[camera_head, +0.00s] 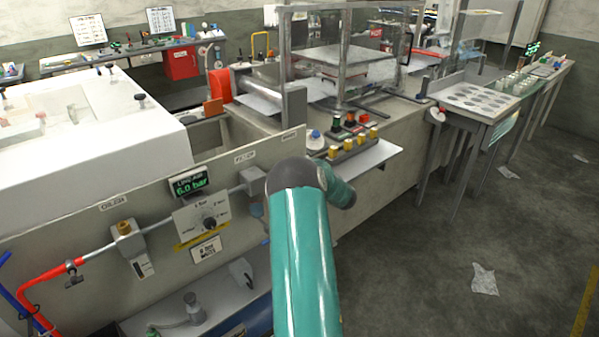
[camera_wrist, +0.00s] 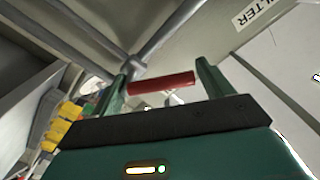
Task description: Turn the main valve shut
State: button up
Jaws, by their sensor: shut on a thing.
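My gripper (camera_wrist: 163,78) shows in the wrist view, with its two green fingers on either side of a red handle (camera_wrist: 160,84). It is shut on this handle, which lies nearly level between the fingers. A grey pipe and fitting (camera_wrist: 132,66) sit just behind the handle. I take the red handle for the main valve's, but no label on it is visible. In the head view my green arm hides the gripper and the handle. A display (camera_head: 190,183) on the panel reads 6.0 bar.
The beige panel (camera_head: 95,245) carries a regulator dial (camera_head: 208,222), a grey pipe and a red hose (camera_head: 45,277) at left. A ledge with yellow and coloured buttons (camera_head: 352,146) is just beyond my arm. The floor at right is open, with scraps of paper (camera_head: 484,279).

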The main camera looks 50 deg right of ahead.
jog(key=m, duration=0.2)
jog(key=r+m, duration=0.1)
jog(key=d+m, duration=0.1)
jog(key=m, duration=0.1)
jog(key=shift+s+d+r+m, duration=0.1)
jog(key=shift+r+m, duration=0.05)
jog(key=shift+m, duration=0.15)
jog(key=m, duration=0.2)
jog(key=d+m, duration=0.1)
jog(key=m, duration=0.2)
jog(key=shift+s+d+r+m, duration=0.15)
jog(key=shift+d+r+m, duration=0.1)
jog(key=shift+d+m, duration=0.1)
jog(key=o, duration=1.3)
jog(key=shift+s+r, duration=0.1)
jog(key=shift+d, duration=0.15)
jog(key=v, duration=1.3)
jog(key=shift+s, duration=0.35)
